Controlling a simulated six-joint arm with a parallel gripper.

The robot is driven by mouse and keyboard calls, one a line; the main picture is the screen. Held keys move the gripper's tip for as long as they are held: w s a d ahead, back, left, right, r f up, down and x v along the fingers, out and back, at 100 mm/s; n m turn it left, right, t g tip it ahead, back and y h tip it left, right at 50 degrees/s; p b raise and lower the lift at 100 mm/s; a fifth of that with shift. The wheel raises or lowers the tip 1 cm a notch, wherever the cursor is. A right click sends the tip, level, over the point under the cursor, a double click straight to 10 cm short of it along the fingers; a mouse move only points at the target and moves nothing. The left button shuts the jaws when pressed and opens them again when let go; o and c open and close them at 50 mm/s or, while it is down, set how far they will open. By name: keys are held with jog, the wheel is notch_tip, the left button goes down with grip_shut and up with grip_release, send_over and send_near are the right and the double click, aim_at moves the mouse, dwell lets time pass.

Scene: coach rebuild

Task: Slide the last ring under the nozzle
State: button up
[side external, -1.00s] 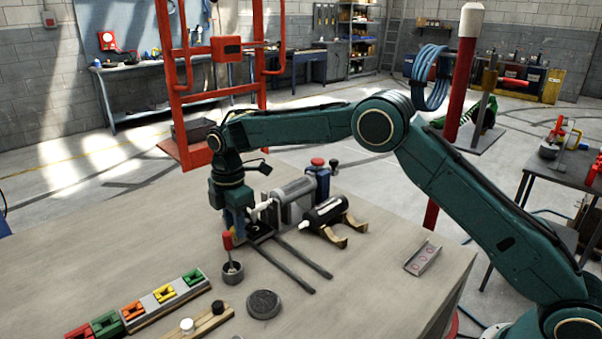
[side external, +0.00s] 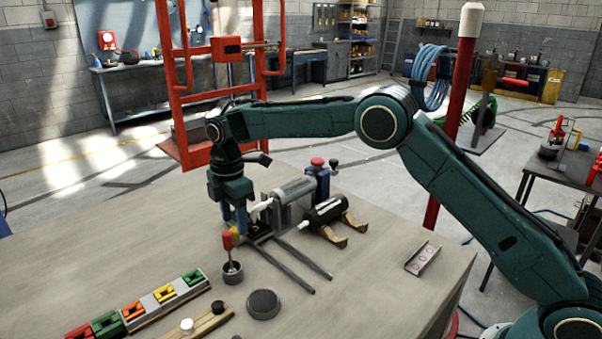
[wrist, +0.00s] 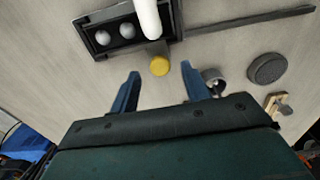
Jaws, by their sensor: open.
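My gripper (wrist: 160,88) is open, its two blue fingers apart with nothing between the tips. In the side view my gripper (side external: 240,226) points down at the table by the near end of the machine. A yellow round piece (wrist: 159,66) lies just beyond the fingertips in the wrist view; I cannot tell whether it is a ring. The white nozzle (wrist: 149,18) sticks out just beyond that piece. It also shows in the side view (side external: 261,208), to the right of my fingers. A black tray (wrist: 92,41) with two grey balls sits beside the nozzle.
A grey cup (side external: 233,275) with a red-handled tool stands close by my gripper. A dark round disc (side external: 263,304) lies nearer the camera. Coloured blocks (side external: 134,310) line the left front. Two dark rails (side external: 288,258) run from the machine (side external: 294,197). The table's left is clear.

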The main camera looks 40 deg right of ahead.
notch_tip(320, 180, up, 12)
dwell(0.6)
jog(key=s+d+r+m+t, duration=0.2)
jog(key=s+d+r+m, duration=0.35)
jog(key=s, duration=0.35)
jog(key=s+d+r+m+t, duration=0.1)
jog(key=s+d+r+m, duration=0.4)
jog(key=s, duration=0.5)
jog(key=s+d+f+m+t, duration=0.1)
jog(key=s+d+f+m, duration=0.1)
jog(key=s, duration=0.9)
jog(key=s+d+f+m+t, duration=0.1)
jog(key=s+d+f+m, duration=0.2)
jog(key=s, duration=0.7)
notch_tip(320, 180, down, 3)
jog(key=shift+s+f+m+t, duration=0.2)
jog(key=shift+s+m+t, duration=0.15)
jog(key=shift+m, duration=0.9)
